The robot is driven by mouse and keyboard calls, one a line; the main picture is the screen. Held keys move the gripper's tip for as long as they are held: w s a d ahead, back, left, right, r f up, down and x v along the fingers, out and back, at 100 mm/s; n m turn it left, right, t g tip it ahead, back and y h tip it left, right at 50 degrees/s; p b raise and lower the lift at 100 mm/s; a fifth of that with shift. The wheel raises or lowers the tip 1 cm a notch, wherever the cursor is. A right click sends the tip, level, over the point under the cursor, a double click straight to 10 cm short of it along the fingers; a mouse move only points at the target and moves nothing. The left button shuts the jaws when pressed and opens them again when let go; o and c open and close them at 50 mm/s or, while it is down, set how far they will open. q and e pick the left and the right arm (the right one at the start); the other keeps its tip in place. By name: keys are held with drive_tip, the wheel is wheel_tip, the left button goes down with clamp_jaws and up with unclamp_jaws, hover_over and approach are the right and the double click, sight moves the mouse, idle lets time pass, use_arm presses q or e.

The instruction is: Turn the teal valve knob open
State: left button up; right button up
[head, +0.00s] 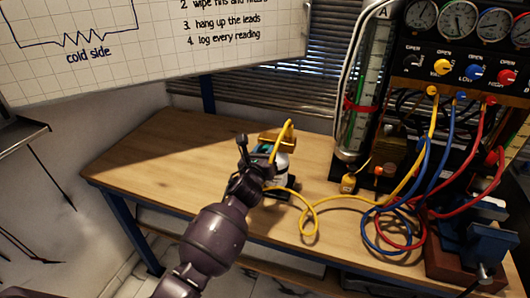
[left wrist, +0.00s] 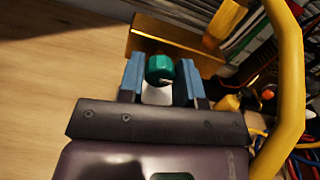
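The teal valve knob (left wrist: 160,69) shows in the left wrist view, with a pale stem or body below it and a brass block (left wrist: 172,45) behind it. My left gripper (left wrist: 161,76) has its two blue fingers on either side of the knob, with a narrow gap showing on each side. In the head view my left gripper (head: 264,160) is at a small grey-white cylinder (head: 280,163) on the wooden bench, and the brass block (head: 277,141) is on top. My right gripper is not in view.
A yellow hose (head: 310,222) rises beside the cylinder and passes close to my left gripper's right side. Blue and red hoses (head: 395,225) coil on the bench at right, below the gauge panel (head: 462,65). The bench's left part (head: 160,150) is clear.

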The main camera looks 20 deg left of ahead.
use_arm(q)
drive_tip(key=c, duration=0.4)
